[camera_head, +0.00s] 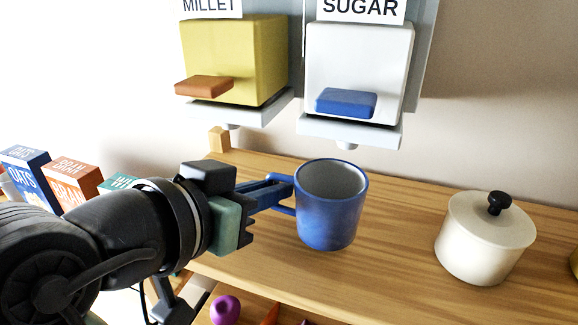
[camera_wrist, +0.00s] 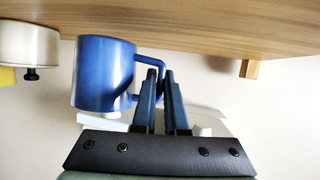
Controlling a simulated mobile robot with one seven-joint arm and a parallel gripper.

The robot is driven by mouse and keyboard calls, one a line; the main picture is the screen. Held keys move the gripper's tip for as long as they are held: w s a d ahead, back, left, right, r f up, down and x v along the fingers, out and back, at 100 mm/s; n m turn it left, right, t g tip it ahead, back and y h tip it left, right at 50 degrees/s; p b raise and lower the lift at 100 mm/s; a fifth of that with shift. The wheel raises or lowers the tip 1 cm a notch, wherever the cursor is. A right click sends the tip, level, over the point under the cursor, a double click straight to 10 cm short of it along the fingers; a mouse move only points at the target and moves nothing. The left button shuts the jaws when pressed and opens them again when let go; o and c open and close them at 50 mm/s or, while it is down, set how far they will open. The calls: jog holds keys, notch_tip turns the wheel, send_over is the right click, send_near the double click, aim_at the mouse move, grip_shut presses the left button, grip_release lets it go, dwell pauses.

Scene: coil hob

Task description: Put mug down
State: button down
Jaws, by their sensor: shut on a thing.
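The blue mug (camera_head: 329,212) is upright, at the wooden shelf below the sugar dispenser. Its inside is pale and looks empty. My gripper (camera_head: 284,187) comes from the left and is shut on the mug's handle. In the wrist view, which is upside down, the mug (camera_wrist: 103,74) hangs from the wooden surface side of the picture, and the fingers of my gripper (camera_wrist: 165,80) reach the handle. I cannot tell whether the mug's base touches the shelf (camera_head: 395,240).
A cream lidded pot (camera_head: 485,240) with a black knob stands to the right. The yellow millet dispenser (camera_head: 235,60) and white sugar dispenser (camera_head: 358,65) hang above. Boxes, including oats (camera_head: 35,180) and bran (camera_head: 72,182), stand left. Bare shelf lies between mug and pot.

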aim_at(289, 181)
jog(key=shift+w+d+r, duration=0.15)
jog(key=shift+w+d, duration=0.1)
jog(key=shift+w, duration=0.05)
jog(key=w+d+p, duration=0.1)
jog(key=w+p, duration=0.1)
jog(key=w, duration=0.1)
jog(key=shift+d+r, duration=0.1)
jog(key=shift+d, duration=0.25)
jog(key=shift+f+p, duration=0.35)
jog(key=shift+f, duration=0.5)
jog(key=shift+s+a+f, duration=0.1)
jog(key=shift+s+f, duration=0.05)
jog(key=shift+f, duration=0.2)
jog(key=c, duration=0.9)
grip_release()
jog(key=shift+c, duration=0.2)
